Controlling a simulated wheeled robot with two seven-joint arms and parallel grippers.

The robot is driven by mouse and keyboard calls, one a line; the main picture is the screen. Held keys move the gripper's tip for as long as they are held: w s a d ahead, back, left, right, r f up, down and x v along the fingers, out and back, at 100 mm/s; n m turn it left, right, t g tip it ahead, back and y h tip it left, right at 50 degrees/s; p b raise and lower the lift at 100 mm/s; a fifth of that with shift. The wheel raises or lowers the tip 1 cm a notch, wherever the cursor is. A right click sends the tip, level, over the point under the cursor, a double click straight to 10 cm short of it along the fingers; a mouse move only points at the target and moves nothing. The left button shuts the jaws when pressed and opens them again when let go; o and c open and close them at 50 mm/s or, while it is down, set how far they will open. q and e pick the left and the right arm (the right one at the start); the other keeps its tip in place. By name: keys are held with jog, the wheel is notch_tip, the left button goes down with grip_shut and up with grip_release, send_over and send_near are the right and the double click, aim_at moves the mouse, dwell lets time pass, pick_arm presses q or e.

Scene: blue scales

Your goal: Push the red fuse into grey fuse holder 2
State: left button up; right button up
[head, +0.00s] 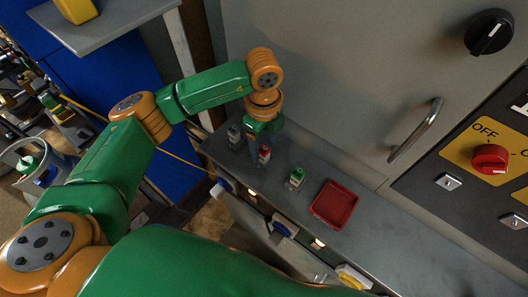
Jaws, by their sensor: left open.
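The red fuse (264,150) is small and upright on the grey ledge, in the middle of a short row of fuse holders. It appears to stand in or on the middle grey holder (263,160); how deep it sits I cannot tell. My left gripper (258,139) is open, pointing down just behind and above the red fuse; its fingertips are small and partly hidden, so contact is unclear. Another grey holder (234,134) stands left of it. A green fuse (298,174) sits in a holder (294,184) to the right. My right gripper is out of view.
A red tray (319,214) lies on the ledge (390,226) right of the green fuse and looks empty. A grey cabinet door with a metal handle (416,130) rises behind. A panel with a red knob (490,158) is at right. The ledge beyond the tray is clear.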

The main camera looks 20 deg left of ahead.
aim_at(264, 149)
pick_arm(q)
jog(key=shift+f, duration=1.5)
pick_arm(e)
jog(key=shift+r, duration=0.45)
pick_arm(q)
grip_shut()
jog(key=shift+r, duration=0.15)
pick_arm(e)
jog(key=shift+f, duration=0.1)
